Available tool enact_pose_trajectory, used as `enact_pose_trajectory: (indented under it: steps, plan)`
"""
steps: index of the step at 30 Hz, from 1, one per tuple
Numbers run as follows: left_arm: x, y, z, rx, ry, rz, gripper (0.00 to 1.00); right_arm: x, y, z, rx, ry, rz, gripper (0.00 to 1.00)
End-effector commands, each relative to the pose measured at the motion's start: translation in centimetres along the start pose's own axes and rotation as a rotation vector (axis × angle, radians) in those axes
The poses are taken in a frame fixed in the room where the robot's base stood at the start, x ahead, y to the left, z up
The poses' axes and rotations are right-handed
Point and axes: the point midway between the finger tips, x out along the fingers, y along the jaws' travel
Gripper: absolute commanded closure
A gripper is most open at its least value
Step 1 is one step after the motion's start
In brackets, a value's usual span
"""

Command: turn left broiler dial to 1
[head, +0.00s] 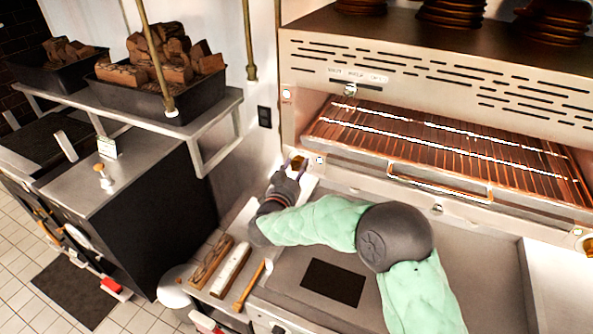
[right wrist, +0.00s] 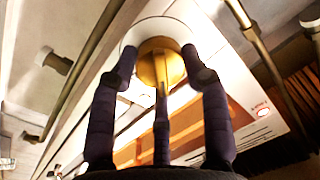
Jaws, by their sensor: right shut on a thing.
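The left broiler dial (head: 298,162) is a small brass knob low on the left end of the broiler front. In the right wrist view the dial (right wrist: 160,66) is a round brass knob on a pale round plate. My right gripper (head: 291,168) reaches the dial from the front. In the wrist view its dark fingers (right wrist: 163,72) stand around the knob and are shut on it. The fingers hide part of the knob's rim, and I cannot read which number it points to. My left gripper is not in view.
The broiler's copper-coloured grate (head: 440,150) and its front handle (head: 440,189) lie right of the dial. A flat griddle (head: 480,250) lies below. Brushes and scrapers (head: 232,268) lie at its left. A shelf (head: 190,125) holds a dark tray of firewood (head: 165,58).

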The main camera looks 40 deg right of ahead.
Motion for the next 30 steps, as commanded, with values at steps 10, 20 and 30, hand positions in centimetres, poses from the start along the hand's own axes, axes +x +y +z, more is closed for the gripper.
enact_pose_trajectory:
  steps: [10, 20, 30]
  plan:
    - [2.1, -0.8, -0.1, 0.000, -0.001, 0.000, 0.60, 0.0, 0.1, 0.3, 0.122, 0.009, -0.003, 0.86]
    - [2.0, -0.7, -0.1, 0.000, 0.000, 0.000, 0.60, 0.0, 0.0, 0.2, 0.122, 0.008, -0.003, 0.36]
    - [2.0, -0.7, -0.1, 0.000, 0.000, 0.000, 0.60, 0.0, 0.0, 0.1, 0.123, 0.010, -0.003, 0.29]
